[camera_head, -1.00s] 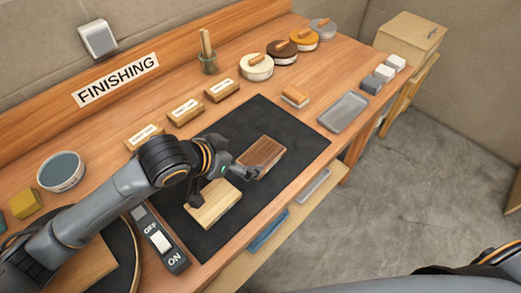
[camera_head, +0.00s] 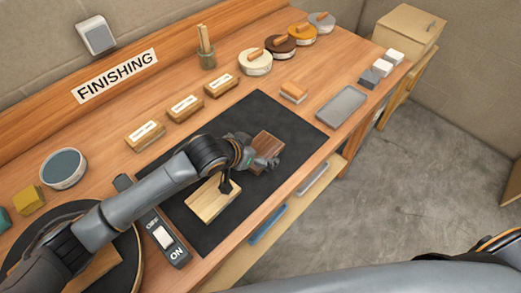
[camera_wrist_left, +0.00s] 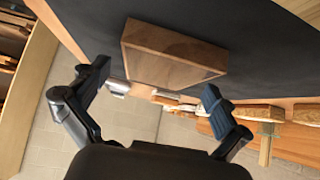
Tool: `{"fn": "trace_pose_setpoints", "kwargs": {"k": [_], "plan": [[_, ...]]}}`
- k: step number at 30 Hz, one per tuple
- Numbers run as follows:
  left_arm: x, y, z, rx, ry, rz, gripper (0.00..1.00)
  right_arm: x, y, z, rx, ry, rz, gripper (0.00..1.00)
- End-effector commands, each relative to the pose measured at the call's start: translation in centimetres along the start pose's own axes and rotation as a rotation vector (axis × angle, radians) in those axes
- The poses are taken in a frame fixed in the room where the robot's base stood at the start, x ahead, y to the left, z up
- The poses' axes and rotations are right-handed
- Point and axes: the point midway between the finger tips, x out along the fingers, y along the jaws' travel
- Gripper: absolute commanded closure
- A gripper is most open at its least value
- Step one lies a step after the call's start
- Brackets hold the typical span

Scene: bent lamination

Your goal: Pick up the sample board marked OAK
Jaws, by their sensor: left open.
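Two boards lie on the black mat (camera_head: 190,222): a pale wood board (camera_head: 212,203) and a dark brown board (camera_head: 264,148). No OAK marking is readable on either. My left gripper (camera_head: 251,177) is open and empty above the mat, one finger over the near end of the brown board and the other by the pale board. In the left wrist view the brown board (camera_wrist_left: 165,52) is ahead, beyond and roughly between the open fingertips (camera_wrist_left: 153,88). My arm hides part of the mat. My right gripper is not in view.
Wooden blocks with small labels (camera_head: 184,106), a cup of sticks (camera_head: 206,57) and round tins (camera_head: 255,63) stand along the back. A grey tray (camera_head: 342,104) lies at the right. A switch box (camera_head: 165,240) stands left of the mat. The mat's far end is clear.

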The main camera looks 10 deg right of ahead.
Motion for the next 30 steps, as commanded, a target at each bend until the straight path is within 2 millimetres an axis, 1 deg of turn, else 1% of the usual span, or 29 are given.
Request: {"fn": "trace_pose_setpoints", "kwargs": {"k": [1, 2, 3, 5, 6, 10, 18, 23, 28, 30], "plan": [[0.0, 0.0, 0.0, 0.0, 0.0, 0.0, 0.0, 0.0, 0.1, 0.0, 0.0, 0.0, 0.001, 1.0], [0.0, 0.0, 0.0, 0.0, 0.0, 0.0, 0.04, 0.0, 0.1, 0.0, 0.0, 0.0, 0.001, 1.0], [0.0, 0.0, 0.0, 0.0, 0.0, 0.0, 0.12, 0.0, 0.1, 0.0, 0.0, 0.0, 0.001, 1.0], [0.0, 0.0, 0.0, 0.0, 0.0, 0.0, 0.24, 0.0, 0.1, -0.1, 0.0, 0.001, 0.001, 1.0], [0.0, 0.0, 0.0, 0.0, 0.0, 0.0, 0.33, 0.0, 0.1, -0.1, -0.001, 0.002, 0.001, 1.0], [0.0, 0.0, 0.0, 0.0, -0.001, 0.0, 0.59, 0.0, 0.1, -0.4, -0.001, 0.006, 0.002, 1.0], [-0.1, 0.0, 0.0, 0.0, 0.0, 0.0, 0.6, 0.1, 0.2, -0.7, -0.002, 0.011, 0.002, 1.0], [-0.5, -0.1, -0.6, 0.0, 0.002, -0.001, 0.6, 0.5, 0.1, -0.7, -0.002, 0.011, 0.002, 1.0], [-2.1, 0.0, -2.2, 0.001, 0.006, 0.001, 0.6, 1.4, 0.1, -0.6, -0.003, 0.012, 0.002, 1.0], [-3.6, 0.5, -2.5, 0.002, 0.005, 0.001, 0.6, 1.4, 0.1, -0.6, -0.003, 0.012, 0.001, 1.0]]}}
